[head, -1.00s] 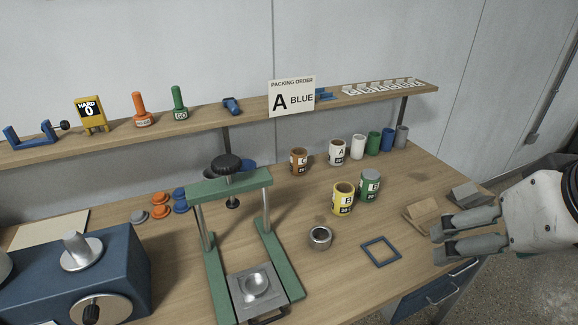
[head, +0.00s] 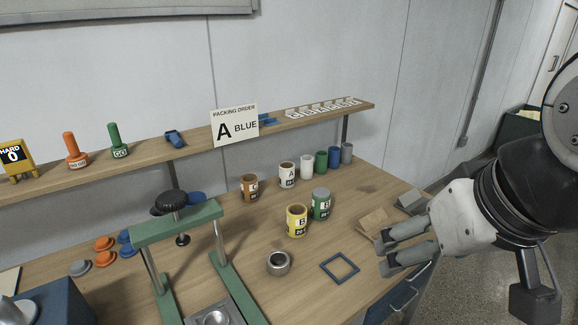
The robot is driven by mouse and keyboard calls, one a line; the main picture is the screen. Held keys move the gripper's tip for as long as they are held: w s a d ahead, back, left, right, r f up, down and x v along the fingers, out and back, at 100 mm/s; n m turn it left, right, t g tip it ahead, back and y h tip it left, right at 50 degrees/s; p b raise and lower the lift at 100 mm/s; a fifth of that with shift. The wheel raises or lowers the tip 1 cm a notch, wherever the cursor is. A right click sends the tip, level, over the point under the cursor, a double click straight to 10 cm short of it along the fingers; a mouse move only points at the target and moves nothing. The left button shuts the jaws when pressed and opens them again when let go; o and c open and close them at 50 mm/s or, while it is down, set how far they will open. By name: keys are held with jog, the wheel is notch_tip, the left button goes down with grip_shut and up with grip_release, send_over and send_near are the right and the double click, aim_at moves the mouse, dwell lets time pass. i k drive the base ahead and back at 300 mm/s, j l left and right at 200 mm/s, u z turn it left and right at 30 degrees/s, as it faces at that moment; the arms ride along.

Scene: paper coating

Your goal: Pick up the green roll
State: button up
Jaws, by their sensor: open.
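A plain green roll (head: 321,162) stands upright near the back right of the workbench, in a row between a white roll (head: 307,166) and a blue roll (head: 334,157). A grey roll (head: 347,153) ends the row. My gripper (head: 382,253) is open and empty over the bench's right front edge, pointing left. It is well apart from the green roll, in front of it and to its right.
Labelled cans stand left of and before the row: green-sided (head: 320,205), yellow (head: 297,222), white (head: 287,176) and brown (head: 249,188). A green-framed press (head: 178,226) stands left. A shelf (head: 290,124) runs behind. A blue square frame (head: 340,267) lies in front.

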aim_at(320, 210)
jog(key=i+l+u, duration=0.4)
jog(key=i+l, duration=0.5)
